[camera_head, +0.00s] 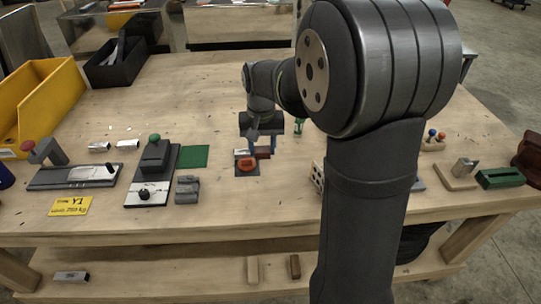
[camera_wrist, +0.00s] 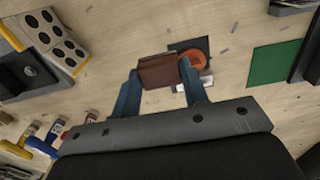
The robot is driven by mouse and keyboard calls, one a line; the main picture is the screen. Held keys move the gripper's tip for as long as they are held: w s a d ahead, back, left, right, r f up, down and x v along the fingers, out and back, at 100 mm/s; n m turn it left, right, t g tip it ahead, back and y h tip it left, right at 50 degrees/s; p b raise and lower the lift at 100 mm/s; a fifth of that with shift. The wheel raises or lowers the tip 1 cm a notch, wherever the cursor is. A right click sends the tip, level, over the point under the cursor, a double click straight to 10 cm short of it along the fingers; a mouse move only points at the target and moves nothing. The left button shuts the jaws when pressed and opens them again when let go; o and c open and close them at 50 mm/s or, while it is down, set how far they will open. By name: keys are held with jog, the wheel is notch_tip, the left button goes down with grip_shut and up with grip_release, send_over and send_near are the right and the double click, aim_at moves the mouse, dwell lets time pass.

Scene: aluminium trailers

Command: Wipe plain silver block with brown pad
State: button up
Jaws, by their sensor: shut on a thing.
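My gripper (camera_head: 263,147) is shut on the brown pad (camera_wrist: 161,72), which sits between its two blue fingers in the wrist view. In the head view the pad (camera_head: 264,153) shows just right of an orange-red disc. A small silver block (camera_head: 240,153) lies at the dark square's far edge; in the wrist view a pale silver piece (camera_wrist: 207,79) is partly hidden by the right finger. Two more silver blocks (camera_head: 99,147) (camera_head: 127,144) lie at the left of the table. Whether the pad touches anything below is unclear.
The orange-red disc (camera_head: 246,163) lies on the dark square (camera_head: 247,173). A green mat (camera_head: 195,156) and a grey clamp fixture (camera_head: 155,165) are to the left. A dotted block (camera_head: 317,178) stands to the right. The table's back middle is clear.

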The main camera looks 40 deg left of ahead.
send_near(235, 152)
jog(key=shift+f, duration=2.9)
jog(key=shift+w+d+f, duration=0.1)
jog(key=shift+w+f, duration=0.05)
jog(key=shift+f, duration=0.15)
jog(key=shift+w+d+f, duration=0.15)
jog(key=shift+w+d, duration=0.45)
jog(key=shift+c, duration=0.3)
jog(key=shift+w+d, duration=1.8)
jog(key=shift+d, duration=0.05)
jog(key=shift+s+a, duration=2.55)
notch_tip(235, 152, up, 8)
